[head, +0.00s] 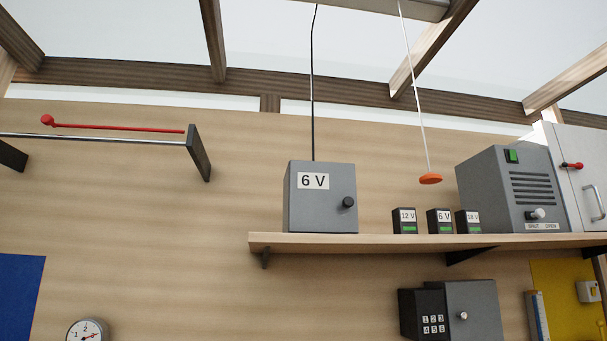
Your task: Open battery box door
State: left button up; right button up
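A grey box labelled "6 V" (321,212) stands on the wooden wall shelf, left of the shelf's middle. Its front is closed and has a round black knob (348,202) at the right side. A black cable rises from its top to the ceiling. Three small black batteries labelled 12 V (405,221), 6 V (439,221) and 18 V (468,222) stand on the shelf to its right. Neither of my grippers shows in the head view.
The shelf (400,242) also holds a grey vented machine (512,187) marked SHUT and OPEN. An orange pull handle (430,179) hangs on a cord above the batteries. A grey keypad box (471,311) is below the shelf. A rail (100,137) is at the left.

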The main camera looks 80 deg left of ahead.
aim_at(324, 199)
jog(key=u, duration=0.5)
jog(key=k+u, duration=0.1)
jog(key=u, duration=0.35)
jog(key=l+u, duration=0.1)
jog(key=u, duration=0.4)
jog(key=k+u, duration=0.1)
jog(key=u, duration=0.85)
jog(key=k+j, duration=0.05)
jog(key=j, duration=0.05)
